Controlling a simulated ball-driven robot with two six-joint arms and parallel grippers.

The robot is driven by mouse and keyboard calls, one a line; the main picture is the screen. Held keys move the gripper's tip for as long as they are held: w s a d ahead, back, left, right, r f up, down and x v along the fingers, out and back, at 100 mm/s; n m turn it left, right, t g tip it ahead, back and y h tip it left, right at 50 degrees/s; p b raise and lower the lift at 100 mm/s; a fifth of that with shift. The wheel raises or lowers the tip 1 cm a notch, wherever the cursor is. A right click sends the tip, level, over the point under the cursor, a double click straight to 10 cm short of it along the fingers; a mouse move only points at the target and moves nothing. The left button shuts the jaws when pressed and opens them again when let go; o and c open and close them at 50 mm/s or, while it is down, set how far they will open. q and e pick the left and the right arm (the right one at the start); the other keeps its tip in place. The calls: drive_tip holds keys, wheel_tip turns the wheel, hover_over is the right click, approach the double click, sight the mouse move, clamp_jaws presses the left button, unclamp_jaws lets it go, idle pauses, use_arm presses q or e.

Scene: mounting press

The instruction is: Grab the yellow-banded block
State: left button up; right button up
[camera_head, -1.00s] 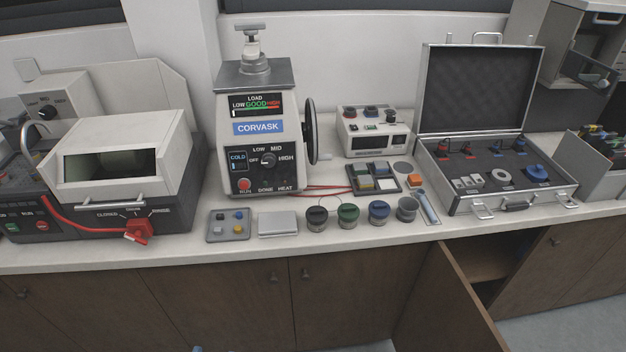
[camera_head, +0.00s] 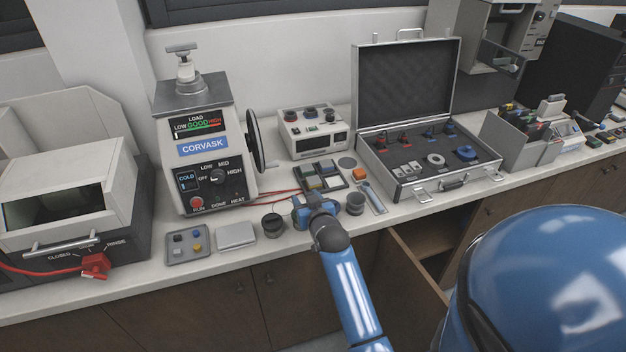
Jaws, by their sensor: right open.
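A dark tray (camera_head: 344,187) holds several small blocks with coloured tops on the bench, right of the press. A block with a yellowish top (camera_head: 313,183) sits at its front left; its band is too small to make out clearly. My right gripper (camera_head: 313,200) is open and empty just in front of the tray, at the near side of those blocks. It covers part of the row of cups. My left gripper is not in view.
The CORVASK press (camera_head: 205,150) stands left of the tray, with red cables running behind my gripper. An open case (camera_head: 425,190) stands to the right. A cabinet door hangs open below.

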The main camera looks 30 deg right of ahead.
sight(316, 184)
drive_tip(key=w+d+g, duration=0.2)
drive_tip(key=w+d+g+y+p, duration=0.1)
drive_tip(key=w+d+g, duration=0.1)
drive_tip(key=shift+w+d+r+g, duration=0.2)
drive_tip(key=shift+w+d+g, duration=0.05)
drive_tip(key=shift+w+g, duration=0.15)
drive_tip(key=d+r+g+y+p, duration=0.1)
drive_tip(key=d+r+g+y, duration=0.15)
drive_tip(key=r+g, duration=0.2)
drive_tip(key=shift+g+h, duration=0.45)
drive_tip(key=x, duration=0.3)
drive_tip(key=d+x, duration=0.1)
drive_tip(key=x, duration=0.1)
drive_tip(key=shift+s+f, duration=0.1)
drive_tip(key=shift+s, duration=0.15)
drive_tip(key=shift+w+d+f+p, duration=0.1)
drive_tip(key=shift+w+f+p, duration=0.25)
drive_tip(key=shift+w+f, duration=0.35)
drive_tip(key=shift+x, duration=1.65)
drive_tip(key=shift+d, duration=0.1)
clamp_jaws()
